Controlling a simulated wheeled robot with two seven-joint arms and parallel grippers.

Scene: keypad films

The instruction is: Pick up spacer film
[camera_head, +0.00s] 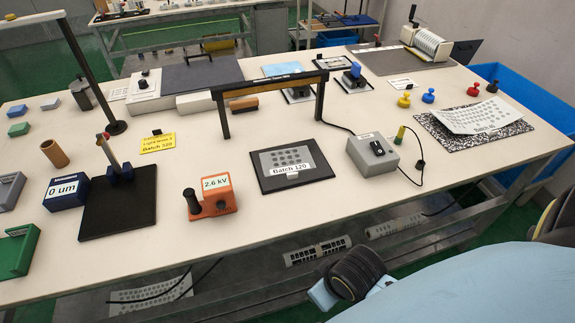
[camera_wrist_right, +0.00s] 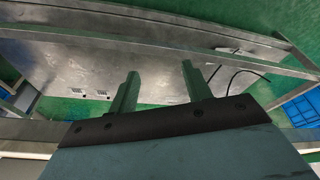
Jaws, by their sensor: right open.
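A grey film with rows of dark round spots (camera_head: 284,158) lies flat on a dark plate marked "Batch 120" (camera_head: 262,180) at the middle of the table. A larger pale perforated sheet (camera_head: 480,118) lies on a black-and-white speckled board (camera_head: 440,139) at the right, its edges partly raised. I cannot tell for certain which is the spacer film. My right gripper (camera_wrist_right: 159,70) is open and empty in the right wrist view, with the lower shelf and green floor behind its fingers. It touches neither sheet. My left gripper is not in view.
A black gantry bar (camera_head: 266,84) stands behind the dark plate. An orange 2.6 kV block (camera_head: 222,202) is left of it, and a grey box with a black knob (camera_head: 372,155) right of it. The table front (camera_head: 330,210) is clear. A blue bin (camera_head: 530,95) is at right.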

